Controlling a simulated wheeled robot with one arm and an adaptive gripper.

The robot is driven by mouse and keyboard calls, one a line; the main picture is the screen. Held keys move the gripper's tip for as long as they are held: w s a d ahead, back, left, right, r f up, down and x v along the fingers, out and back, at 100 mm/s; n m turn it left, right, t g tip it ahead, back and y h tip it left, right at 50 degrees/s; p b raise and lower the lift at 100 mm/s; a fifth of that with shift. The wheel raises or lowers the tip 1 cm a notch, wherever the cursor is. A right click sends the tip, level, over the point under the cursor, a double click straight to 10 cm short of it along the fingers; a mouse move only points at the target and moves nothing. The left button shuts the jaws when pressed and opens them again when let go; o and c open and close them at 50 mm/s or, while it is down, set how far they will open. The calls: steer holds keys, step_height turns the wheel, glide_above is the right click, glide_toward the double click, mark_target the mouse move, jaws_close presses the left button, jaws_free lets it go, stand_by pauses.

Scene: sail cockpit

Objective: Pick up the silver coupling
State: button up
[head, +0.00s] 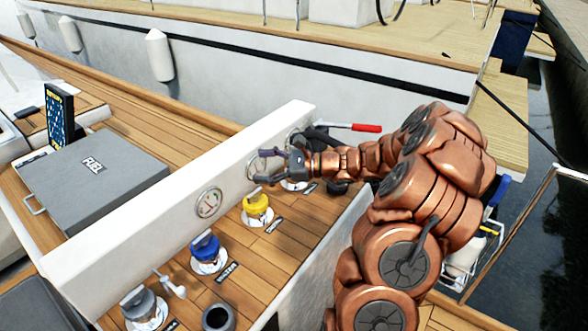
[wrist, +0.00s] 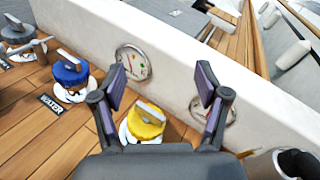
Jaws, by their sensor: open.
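My gripper (head: 266,170) is open and empty, with its fingers spread beside the white wall above the deck fittings. In the wrist view my gripper (wrist: 160,90) has the yellow cap between and below its fingers, apart from them. A grey hollow cylinder (head: 217,318) stands at the bottom edge of the head view, partly cut off, well away from my gripper. A silver-grey cap (head: 138,302) sits on a white flange left of it, and shows at the wrist view's upper left (wrist: 18,33). I cannot tell which is the silver coupling.
The yellow cap (head: 257,206) and blue cap (head: 206,250) stand in a row along the white wall (head: 150,203), which carries round gauges (head: 209,203). A pale spout-like piece (head: 174,288) is near the grey cap. A red-handled lever (head: 366,128) is behind my gripper.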

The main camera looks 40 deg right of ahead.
steer(key=d+f+m+t+h+b, duration=0.1)
steer(key=d+f+m+t+h, duration=0.3)
steer(key=d, duration=0.7)
steer(key=d+f+m+t+h+b, duration=0.1)
steer(key=d+f+m+t+h, duration=0.3)
steer(key=d, duration=0.6)
steer(key=shift+w+a+f+m+g+y+p, duration=0.15)
steer(key=shift+w+a+f+m+g+p, duration=0.35)
steer(key=shift+w, duration=1.2)
steer(key=shift+w+a+r+m+g+y+p, duration=0.1)
steer(key=shift+w+a+g+y+p, duration=0.2)
steer(key=shift+w+a, duration=0.95)
steer(key=shift+w+a+f+m+g+y+p, duration=0.1)
steer(key=shift+w+a+f+m+g+p, duration=0.3)
steer(key=shift+w, duration=1.75)
steer(key=shift+d+r, duration=0.1)
steer(key=shift+d, duration=0.1)
jaws_close()
